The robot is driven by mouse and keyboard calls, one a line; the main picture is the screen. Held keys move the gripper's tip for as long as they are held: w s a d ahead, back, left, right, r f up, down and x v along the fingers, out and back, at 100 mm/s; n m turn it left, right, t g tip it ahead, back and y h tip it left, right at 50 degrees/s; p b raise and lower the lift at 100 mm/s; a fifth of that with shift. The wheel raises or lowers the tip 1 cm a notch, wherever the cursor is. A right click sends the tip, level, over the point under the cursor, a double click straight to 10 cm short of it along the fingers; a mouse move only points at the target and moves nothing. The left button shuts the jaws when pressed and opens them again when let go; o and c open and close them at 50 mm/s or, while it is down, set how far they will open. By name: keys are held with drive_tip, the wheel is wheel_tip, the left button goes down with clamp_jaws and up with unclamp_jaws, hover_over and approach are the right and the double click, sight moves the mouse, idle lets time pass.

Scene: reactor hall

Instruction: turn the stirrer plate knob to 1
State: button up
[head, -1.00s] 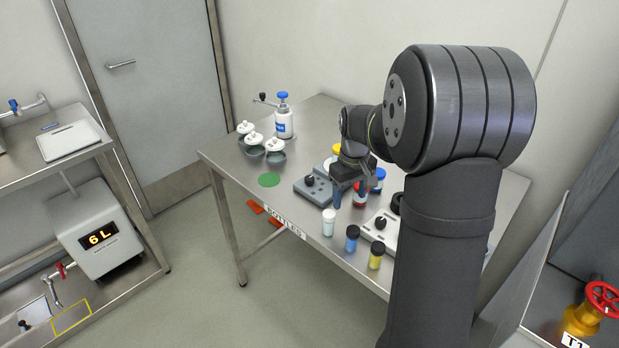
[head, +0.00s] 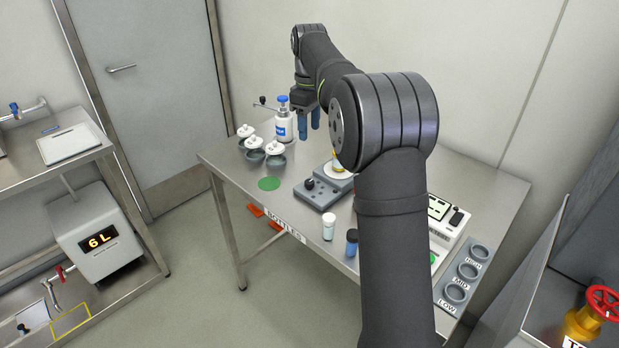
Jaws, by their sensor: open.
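A grey unit (head: 322,200) with a black knob (head: 309,184) lies on the steel table. It may be the stirrer plate; the knob's setting is too small to read. A pale round disc with a yellow item (head: 338,168) shows behind it, partly covered by my arm. My gripper (head: 309,123) has blue fingers, open and empty, pointing down. It is raised above the back of the table, near the white bottle with a blue cap (head: 283,120) and apart from the grey unit.
Several lidded grey pots (head: 254,152) stand at the back left. A green spot (head: 269,183) marks the table. White-capped (head: 328,227) and blue (head: 351,243) vials stand at the front. A white instrument (head: 446,222) and a LOW/MID/HIGH holder (head: 462,277) are right of my arm.

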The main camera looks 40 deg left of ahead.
sight(310, 181)
wheel_tip(310, 181, down, 17)
drive_tip(key=shift+f, duration=0.15)
idle(0.5)
drive_tip(key=c, duration=1)
